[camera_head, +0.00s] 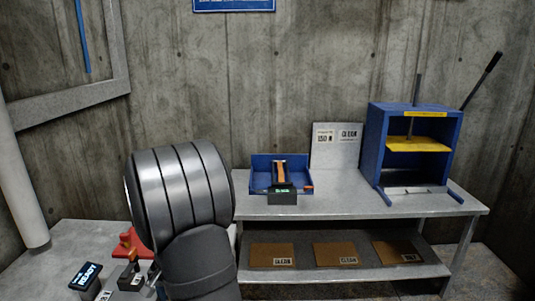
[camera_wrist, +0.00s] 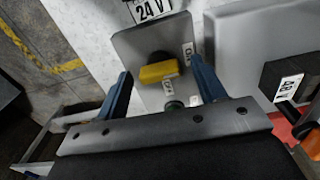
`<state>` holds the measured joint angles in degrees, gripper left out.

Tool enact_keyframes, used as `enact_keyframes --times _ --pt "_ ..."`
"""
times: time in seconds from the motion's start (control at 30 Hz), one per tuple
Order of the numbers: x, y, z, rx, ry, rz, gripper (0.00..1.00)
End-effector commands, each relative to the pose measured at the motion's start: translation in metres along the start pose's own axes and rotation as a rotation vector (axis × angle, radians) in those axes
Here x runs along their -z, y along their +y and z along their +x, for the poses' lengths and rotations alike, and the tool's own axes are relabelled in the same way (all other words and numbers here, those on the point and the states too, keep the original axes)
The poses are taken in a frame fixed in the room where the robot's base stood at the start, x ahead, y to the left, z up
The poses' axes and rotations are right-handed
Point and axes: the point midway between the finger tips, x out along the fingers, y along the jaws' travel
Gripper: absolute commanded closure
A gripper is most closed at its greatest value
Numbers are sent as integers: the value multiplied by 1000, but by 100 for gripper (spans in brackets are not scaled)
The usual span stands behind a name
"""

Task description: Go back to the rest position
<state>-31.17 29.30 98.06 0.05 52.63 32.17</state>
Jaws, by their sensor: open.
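My gripper (camera_wrist: 160,68) shows in the wrist view with its two blue fingers spread apart and nothing held between them. Beyond and between the fingers is a grey plate (camera_wrist: 133,45) with a yellow-topped dark block or switch (camera_wrist: 158,72) and small labels. I cannot tell how far the fingertips are from it. In the head view my thick arm fills the lower left middle, and my gripper is not visible there.
A black block (camera_wrist: 285,82) stands right of my fingers. The low bench holds a READY display (camera_head: 88,277) and a red part (camera_head: 130,243). The grey table (camera_head: 340,205) holds a blue tray (camera_head: 262,165), a sign (camera_head: 337,145) and a blue press (camera_head: 372,150); brown sheets (camera_head: 272,250) lie below.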

Motion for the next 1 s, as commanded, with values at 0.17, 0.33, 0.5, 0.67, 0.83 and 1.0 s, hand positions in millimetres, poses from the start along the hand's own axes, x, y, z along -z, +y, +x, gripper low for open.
enact_keyframes --times 0.17,0.33,0.5,0.67,0.83,1.0 --pt "0 0 0 0 0 -18 36" --pt "1 -1 -20 2 5 -33 36" --pt "1 -1 -54 2 5 -33 36" --pt "1 0 -86 2 5 -33 36" --pt "1 -1 -120 2 5 -34 36" --pt "1 -1 -154 2 5 -34 36"
